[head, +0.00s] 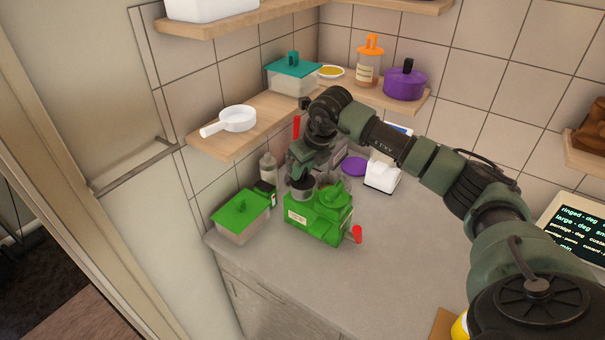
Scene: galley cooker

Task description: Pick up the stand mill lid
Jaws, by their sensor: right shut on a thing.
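My right gripper (303,168) reaches down at the back of the counter, its fingers partly hidden by its own wrist. It is shut on a small dark piece (302,183), which looks like the stand mill lid, at the mouth of a grey cup (301,194). I cannot tell whether the lid touches the cup. A green machine (318,222) with a red-knobbed crank stands directly in front of the cup. My left gripper is not in view.
A green-lidded box (242,218) and a bottle (268,168) stand left of the machine. A white appliance (381,175) and a purple disc (354,164) lie to the right. A wooden shelf (262,126) with a white pan (238,119) overhangs the back.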

